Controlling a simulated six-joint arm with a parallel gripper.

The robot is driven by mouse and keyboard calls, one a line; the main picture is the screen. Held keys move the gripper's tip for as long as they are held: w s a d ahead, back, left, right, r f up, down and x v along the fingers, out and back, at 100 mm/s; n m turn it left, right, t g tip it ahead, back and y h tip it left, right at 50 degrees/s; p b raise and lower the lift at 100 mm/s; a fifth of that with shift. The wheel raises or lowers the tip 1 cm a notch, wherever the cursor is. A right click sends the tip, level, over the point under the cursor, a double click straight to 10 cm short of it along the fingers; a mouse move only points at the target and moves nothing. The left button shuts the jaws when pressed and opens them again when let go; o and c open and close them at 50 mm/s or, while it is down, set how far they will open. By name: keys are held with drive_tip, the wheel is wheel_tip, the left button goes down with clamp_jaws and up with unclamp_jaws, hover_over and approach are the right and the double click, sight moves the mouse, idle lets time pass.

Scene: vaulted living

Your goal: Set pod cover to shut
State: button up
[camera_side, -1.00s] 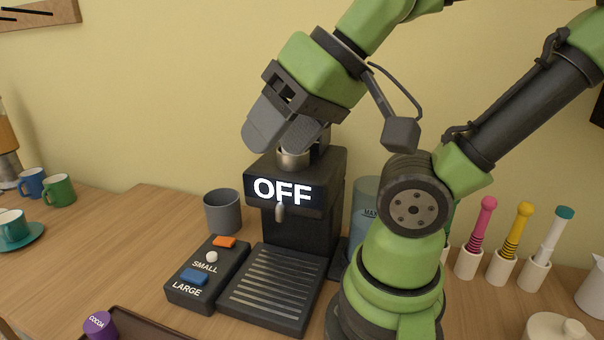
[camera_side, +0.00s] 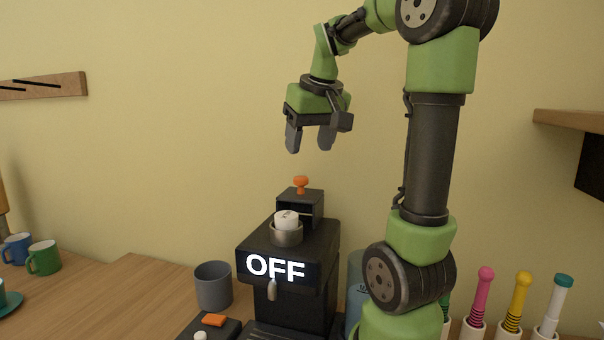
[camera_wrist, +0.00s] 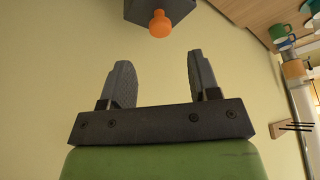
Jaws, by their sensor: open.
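The dark coffee machine (camera_side: 290,270) stands on the table with "OFF" lit on its front. A white pod (camera_side: 286,220) sits in the round metal holder (camera_side: 286,236) on its top. Behind the holder, the dark pod cover (camera_side: 301,205) stands raised, with an orange knob (camera_side: 301,182) at its upper end. The holder is uncovered. My gripper (camera_side: 309,151) is open and empty, pointing down above the cover and apart from it. In the wrist view, the orange knob (camera_wrist: 160,23) and part of the cover (camera_wrist: 143,10) show beyond my open fingers (camera_wrist: 160,62).
A grey cup (camera_side: 213,287) stands left of the machine, and a button box (camera_side: 208,328) is partly in view in front. Several coloured-top tools (camera_side: 485,290) stand in white holders at right. A wall shelf (camera_side: 570,120) is at upper right. Air around my gripper is clear.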

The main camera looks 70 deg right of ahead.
sight(301, 177)
drive_tip(key=x, duration=0.7)
drive_tip(key=shift+f, duration=0.1)
